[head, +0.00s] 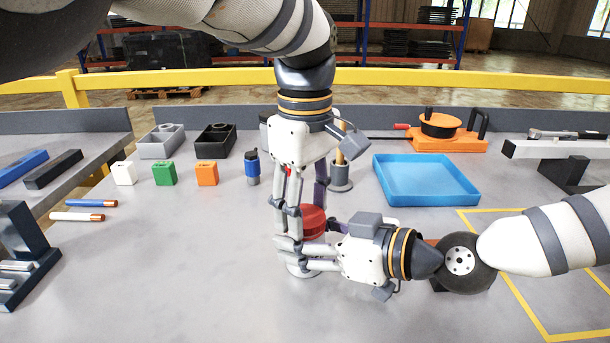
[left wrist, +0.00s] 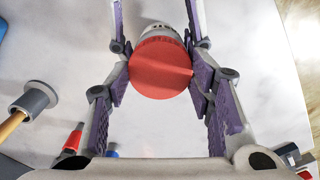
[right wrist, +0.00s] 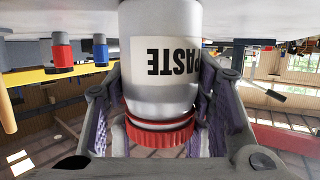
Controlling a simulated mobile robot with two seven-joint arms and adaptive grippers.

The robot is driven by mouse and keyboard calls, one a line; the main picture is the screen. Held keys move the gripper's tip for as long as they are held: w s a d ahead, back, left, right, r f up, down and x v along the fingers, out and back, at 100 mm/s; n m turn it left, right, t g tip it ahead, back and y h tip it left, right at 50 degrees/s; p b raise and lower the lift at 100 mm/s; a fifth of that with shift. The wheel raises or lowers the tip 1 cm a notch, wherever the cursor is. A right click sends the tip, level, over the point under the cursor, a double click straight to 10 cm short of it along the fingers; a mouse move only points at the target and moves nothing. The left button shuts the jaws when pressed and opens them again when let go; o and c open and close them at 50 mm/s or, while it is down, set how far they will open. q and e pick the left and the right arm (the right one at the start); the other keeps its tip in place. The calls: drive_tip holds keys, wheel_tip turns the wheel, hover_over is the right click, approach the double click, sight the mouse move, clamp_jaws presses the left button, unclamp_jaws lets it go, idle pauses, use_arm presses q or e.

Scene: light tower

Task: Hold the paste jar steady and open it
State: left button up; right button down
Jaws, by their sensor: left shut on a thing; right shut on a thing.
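The paste jar (right wrist: 160,65) is a pale grey cylinder with a white "PASTE" label, seen upside down in the right wrist view. Its ribbed red lid (left wrist: 160,67) sits at its top; a thin pale band shows between lid and body. In the head view the lid (head: 313,222) is partly hidden by my grippers. My left gripper (head: 303,222) points down from above, shut on the lid, one finger on each side. My right gripper (head: 287,256) comes in level from the right, shut on the jar body, below the left one. The jar stands on the table, mostly hidden.
A blue tray (head: 425,198) lies behind right. A grey holder (head: 341,178) with a wooden-handled tool stands behind my left gripper. A blue bottle (head: 252,168) and small white, green and orange blocks (head: 207,173) stand at back left.

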use_arm(q)
drive_tip(key=shift+n, duration=0.3)
use_arm(e)
drive_tip(key=shift+f, duration=0.1)
use_arm(q)
drive_tip(key=o, duration=1.3)
